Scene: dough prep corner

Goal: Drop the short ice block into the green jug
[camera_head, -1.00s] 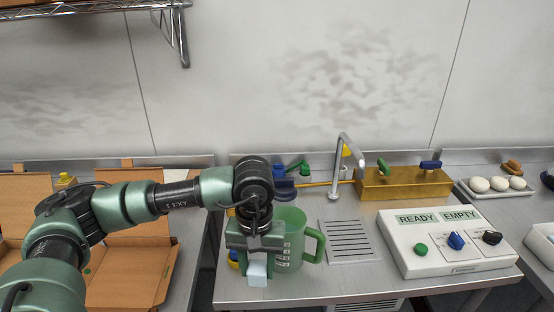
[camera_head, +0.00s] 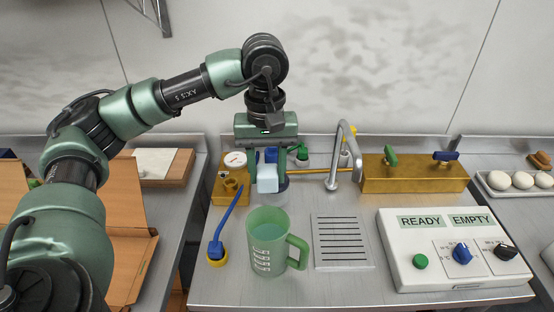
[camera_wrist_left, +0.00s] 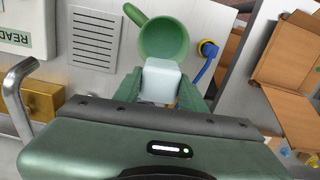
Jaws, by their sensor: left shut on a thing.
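The green jug (camera_head: 268,262) stands upright on the steel counter, handle to the right, with measuring marks on its side. In the left wrist view the jug (camera_wrist_left: 163,40) is seen from above, its mouth open. My left gripper (camera_head: 267,176) is shut on the short ice block (camera_head: 267,179), a pale whitish-blue block. It holds the block up in the air, above and behind the jug in the head view. In the left wrist view the ice block (camera_wrist_left: 159,81) sits between the fingers and overlaps the jug's near rim. My right gripper is not in view.
A blue-handled hose piece (camera_head: 217,245) lies left of the jug. A drain grate (camera_head: 342,240) and tap (camera_head: 345,150) are to its right, then a white READY/EMPTY control box (camera_head: 450,262). A brass box (camera_head: 415,178) stands behind. Open cardboard boxes (camera_head: 125,255) lie at left.

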